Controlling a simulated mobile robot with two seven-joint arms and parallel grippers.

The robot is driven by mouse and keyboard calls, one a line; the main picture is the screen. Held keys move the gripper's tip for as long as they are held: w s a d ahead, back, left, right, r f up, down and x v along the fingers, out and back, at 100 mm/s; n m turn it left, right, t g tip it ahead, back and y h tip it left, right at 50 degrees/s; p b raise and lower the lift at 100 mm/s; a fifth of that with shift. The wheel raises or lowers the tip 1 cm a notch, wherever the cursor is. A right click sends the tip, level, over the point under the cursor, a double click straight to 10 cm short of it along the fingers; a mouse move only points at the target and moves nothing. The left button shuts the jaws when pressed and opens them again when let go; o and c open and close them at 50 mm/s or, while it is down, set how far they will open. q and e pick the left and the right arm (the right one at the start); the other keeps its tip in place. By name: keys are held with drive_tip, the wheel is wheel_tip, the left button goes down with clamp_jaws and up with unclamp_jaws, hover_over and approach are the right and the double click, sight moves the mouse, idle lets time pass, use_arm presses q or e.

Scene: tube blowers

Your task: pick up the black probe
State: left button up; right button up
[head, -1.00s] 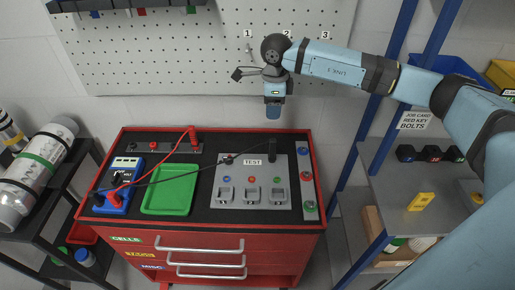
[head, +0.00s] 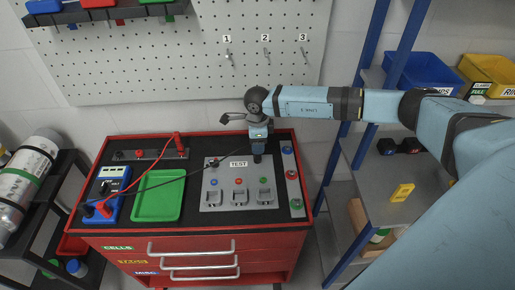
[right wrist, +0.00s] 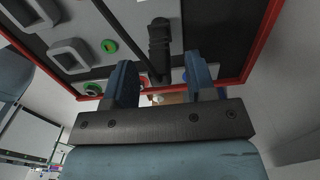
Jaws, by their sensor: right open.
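The black probe (head: 258,157) stands at the back right of the grey TEST panel, mostly hidden under my right gripper in the head view. A thin black lead runs from it to the blue meter (head: 113,184). In the right wrist view the probe (right wrist: 159,45) shows as a dark ribbed handle lying in line with the gap between the fingers. My right gripper (head: 259,144) is just above the probe, pointing down. Its blue fingers (right wrist: 161,80) are apart, one on each side of the gap, and not closed on anything. My left gripper is not in view.
The grey TEST panel (head: 222,203) has several coloured sockets and switches. A green tray (head: 157,195) and a red probe (head: 180,144) are to its left on the red cabinet. A shelf rack (head: 366,188) stands at the right.

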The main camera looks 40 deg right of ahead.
drive_tip(key=shift+f, duration=0.3)
clamp_jaws()
drive_tip(key=shift+r, duration=0.1)
